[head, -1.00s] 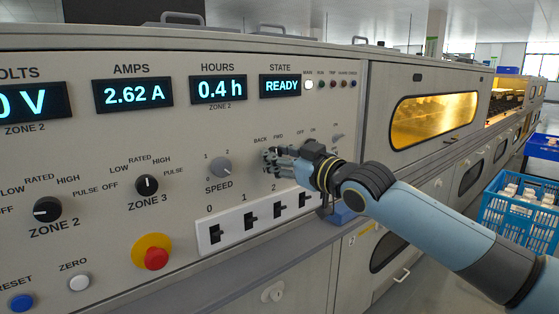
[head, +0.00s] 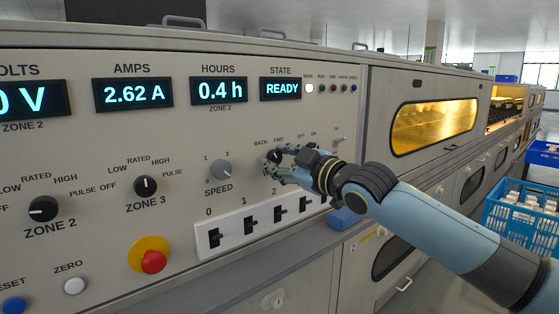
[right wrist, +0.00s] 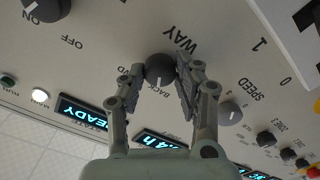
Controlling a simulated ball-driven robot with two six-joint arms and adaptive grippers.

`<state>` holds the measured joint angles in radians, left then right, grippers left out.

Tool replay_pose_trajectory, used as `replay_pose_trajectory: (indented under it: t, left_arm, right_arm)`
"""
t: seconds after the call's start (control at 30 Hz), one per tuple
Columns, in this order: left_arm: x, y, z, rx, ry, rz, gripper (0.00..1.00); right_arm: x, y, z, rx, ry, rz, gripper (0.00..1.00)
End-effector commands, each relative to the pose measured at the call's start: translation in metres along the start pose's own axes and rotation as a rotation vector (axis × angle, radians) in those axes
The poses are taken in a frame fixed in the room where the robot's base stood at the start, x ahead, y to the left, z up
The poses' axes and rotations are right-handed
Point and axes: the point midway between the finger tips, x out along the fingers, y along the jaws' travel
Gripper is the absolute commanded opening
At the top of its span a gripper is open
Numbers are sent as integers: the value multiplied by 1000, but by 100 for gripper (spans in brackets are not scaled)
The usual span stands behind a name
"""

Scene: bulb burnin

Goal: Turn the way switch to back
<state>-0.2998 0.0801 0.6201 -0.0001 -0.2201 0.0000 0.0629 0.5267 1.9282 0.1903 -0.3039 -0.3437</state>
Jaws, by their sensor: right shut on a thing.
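The way switch is a dark round knob on the grey panel. In the right wrist view the knob (right wrist: 160,68) sits between my right gripper's fingertips (right wrist: 160,76), with the WAY label beside it. Its white mark points down in that picture, toward the BACK lettering. In the head view the knob (head: 273,156) is partly covered by the right gripper (head: 280,163), below the BACK and FWD labels. The right gripper is shut on the knob. My left gripper is not in view.
The speed knob (head: 220,169) is just left of the way switch. A white strip of slide switches (head: 205,243) lies below. A red stop button (head: 153,261) is at lower left. Blue crates (head: 505,215) stand at the right.

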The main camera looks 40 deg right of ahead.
Motion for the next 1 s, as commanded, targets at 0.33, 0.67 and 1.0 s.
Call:
replay_pose_trajectory:
  t: [0.33,0.67,1.0]
  left_arm:
    - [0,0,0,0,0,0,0]
    - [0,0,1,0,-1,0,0]
    - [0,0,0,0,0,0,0]
  right_arm:
    - [0,-1,2,0,-4,-2,45]
    - [0,0,0,0,-1,-1,55]
    - [-33,-1,2,-7,-5,-4,55]
